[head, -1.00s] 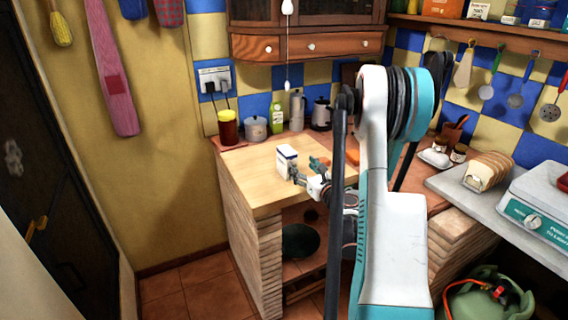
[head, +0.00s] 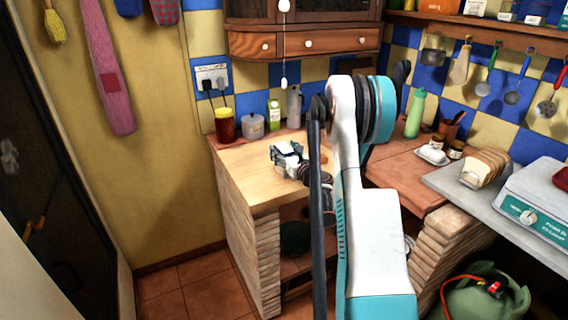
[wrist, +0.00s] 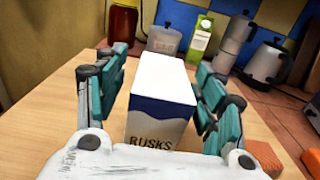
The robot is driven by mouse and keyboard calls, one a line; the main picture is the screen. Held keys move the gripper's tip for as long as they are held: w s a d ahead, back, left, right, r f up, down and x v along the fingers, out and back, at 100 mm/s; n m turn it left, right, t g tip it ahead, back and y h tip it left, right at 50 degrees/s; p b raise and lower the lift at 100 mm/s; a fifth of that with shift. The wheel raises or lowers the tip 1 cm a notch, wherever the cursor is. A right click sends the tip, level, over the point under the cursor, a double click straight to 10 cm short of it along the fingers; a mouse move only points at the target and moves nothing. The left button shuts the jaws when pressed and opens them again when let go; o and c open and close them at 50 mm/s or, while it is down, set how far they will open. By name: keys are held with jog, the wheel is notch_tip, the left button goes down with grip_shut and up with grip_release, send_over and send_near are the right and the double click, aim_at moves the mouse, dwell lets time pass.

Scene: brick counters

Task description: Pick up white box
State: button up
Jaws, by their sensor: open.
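The white box (wrist: 162,100) stands upright on the wooden counter top, with a dark blue band and the word "RUSKS" on its near face. In the wrist view it lies between the two teal fingers of my gripper (wrist: 160,95). The fingers are spread, with a gap visible on the right side and a narrower one on the left. In the head view my gripper (head: 287,155) is over the wooden board and hides most of the box.
Behind the box stand a red-brown jar (wrist: 122,22), a lidded pot (wrist: 164,40), a green carton (wrist: 202,38), a moka pot (wrist: 232,42) and a kettle (wrist: 265,63). An orange block (wrist: 264,155) lies at the right. The wooden counter (head: 245,180) is clear at the left.

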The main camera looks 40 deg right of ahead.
jog(key=c, duration=1.2)
jog(key=shift+o, duration=0.2)
jog(key=shift+r, duration=0.15)
